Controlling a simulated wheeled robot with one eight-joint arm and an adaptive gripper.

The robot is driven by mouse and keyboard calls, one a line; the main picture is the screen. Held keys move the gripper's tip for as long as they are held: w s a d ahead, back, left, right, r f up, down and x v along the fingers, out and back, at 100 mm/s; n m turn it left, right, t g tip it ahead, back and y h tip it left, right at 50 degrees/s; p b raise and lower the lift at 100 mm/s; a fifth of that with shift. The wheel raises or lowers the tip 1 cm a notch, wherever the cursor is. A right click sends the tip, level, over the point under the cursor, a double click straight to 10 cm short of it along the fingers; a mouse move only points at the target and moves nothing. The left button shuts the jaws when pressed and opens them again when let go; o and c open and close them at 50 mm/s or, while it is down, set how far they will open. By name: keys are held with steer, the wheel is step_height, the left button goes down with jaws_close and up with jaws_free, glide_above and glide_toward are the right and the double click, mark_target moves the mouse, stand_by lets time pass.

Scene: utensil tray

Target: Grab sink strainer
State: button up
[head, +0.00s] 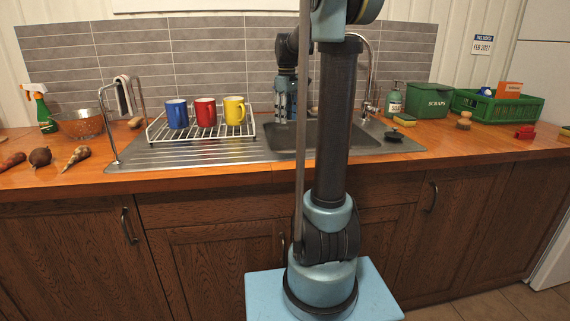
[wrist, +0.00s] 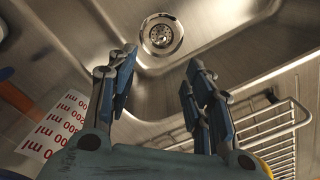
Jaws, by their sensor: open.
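A round metal sink strainer (wrist: 161,34) with small holes shows in the drain at the bottom of the steel sink (head: 352,141), near the top middle of the wrist view. The sink's drain is hidden in the head view. My gripper (wrist: 161,62) is open, its two blue-padded fingers apart with nothing between them. The strainer appears beyond the fingertips, between their lines, and not touched. In the head view my gripper (head: 286,108) hangs over the left part of the sink, partly behind my arm.
A wire dish rack (head: 203,133) with blue, red and yellow mugs stands left of the sink; its wires (wrist: 275,135) flank my gripper. A container with ml markings (wrist: 52,127) is close on the other side. A faucet (head: 370,75) and dark round stopper (head: 394,135) are right.

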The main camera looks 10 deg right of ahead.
steer(key=o, duration=0.7)
steer(key=shift+f, duration=0.3)
steer(key=f, duration=1.6)
steer(key=shift+a+f, duration=0.2)
steer(key=shift+f, duration=0.2)
